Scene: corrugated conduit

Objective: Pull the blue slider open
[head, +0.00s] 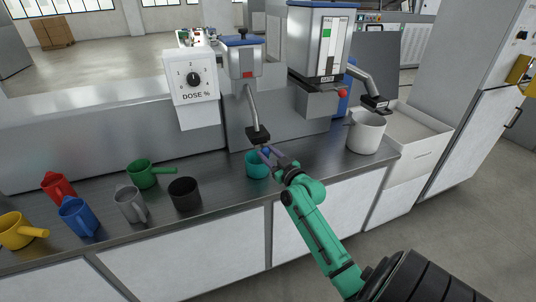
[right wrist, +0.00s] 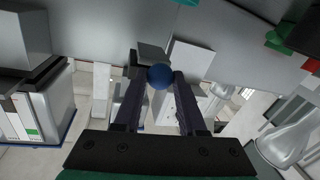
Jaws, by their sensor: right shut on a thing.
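The blue slider shows as a round blue knob (head: 266,150) just below the black nozzle tip (head: 258,135) of the left dispenser spout. In the right wrist view the knob (right wrist: 160,77) sits between the two finger ends, with a grey block (right wrist: 152,54) just behind it. My right gripper (head: 268,153) is shut on this knob; it also shows in the right wrist view (right wrist: 158,80). The rest of the slider is hidden or too small to tell. A teal cup (head: 257,170) stands on the counter below the nozzle. My left gripper is not in view.
A second dispenser (head: 322,45) with a red knob (head: 342,94) stands to the right, near a white pot (head: 367,135). Black (head: 185,194), grey (head: 130,204), green (head: 148,174), blue (head: 78,217), red (head: 58,187) and yellow (head: 18,231) mugs stand at the left on the metal counter.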

